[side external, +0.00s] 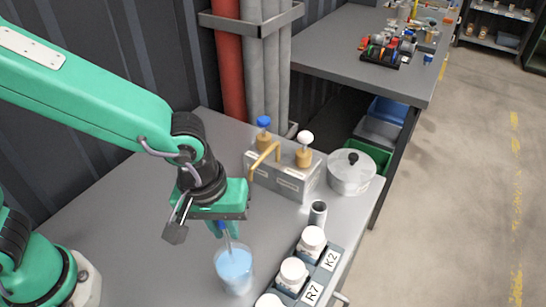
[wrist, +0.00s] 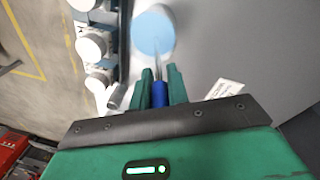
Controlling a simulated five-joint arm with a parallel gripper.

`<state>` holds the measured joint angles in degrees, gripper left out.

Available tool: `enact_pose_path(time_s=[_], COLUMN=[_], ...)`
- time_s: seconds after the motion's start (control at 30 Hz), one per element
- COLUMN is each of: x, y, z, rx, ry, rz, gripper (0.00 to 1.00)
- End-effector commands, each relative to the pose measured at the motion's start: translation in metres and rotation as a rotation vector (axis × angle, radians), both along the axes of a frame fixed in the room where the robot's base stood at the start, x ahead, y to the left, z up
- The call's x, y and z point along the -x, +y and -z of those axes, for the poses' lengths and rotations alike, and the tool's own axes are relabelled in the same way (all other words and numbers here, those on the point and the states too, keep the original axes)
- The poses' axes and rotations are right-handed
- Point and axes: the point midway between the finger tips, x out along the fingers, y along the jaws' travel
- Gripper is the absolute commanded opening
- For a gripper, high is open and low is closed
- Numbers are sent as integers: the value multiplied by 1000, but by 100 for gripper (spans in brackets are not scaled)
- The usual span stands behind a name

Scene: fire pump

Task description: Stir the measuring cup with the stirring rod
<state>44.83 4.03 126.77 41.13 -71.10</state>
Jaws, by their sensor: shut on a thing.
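The measuring cup (side external: 234,271) stands on the grey table and holds a light blue liquid. It also shows in the wrist view (wrist: 151,33). My gripper (side external: 221,230) is above the cup and shut on the stirring rod, as the wrist view also shows (wrist: 160,83). The rod's blue handle (wrist: 159,95) is between the green fingers. Its thin shaft (side external: 228,240) points down into the cup. In the side view the rod's lower end is hard to make out in the liquid.
A rack with several white-lidded jars (side external: 292,272), labelled K2 and R7, stands right of the cup. A small grey cylinder (side external: 318,213), a metal pot (side external: 351,172) and a steel box with fittings (side external: 285,175) stand behind. A white card (wrist: 223,90) lies on the table. Free table lies left of the cup.

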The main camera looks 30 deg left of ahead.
Motion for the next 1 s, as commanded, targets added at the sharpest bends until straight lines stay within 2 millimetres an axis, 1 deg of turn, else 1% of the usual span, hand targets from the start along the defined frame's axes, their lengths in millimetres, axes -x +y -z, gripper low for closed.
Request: enact_pose_path(time_s=[1.0], x=[-9], y=[12], z=[-56], rx=[-3], ry=[-5], rz=[-2], gripper=[0])
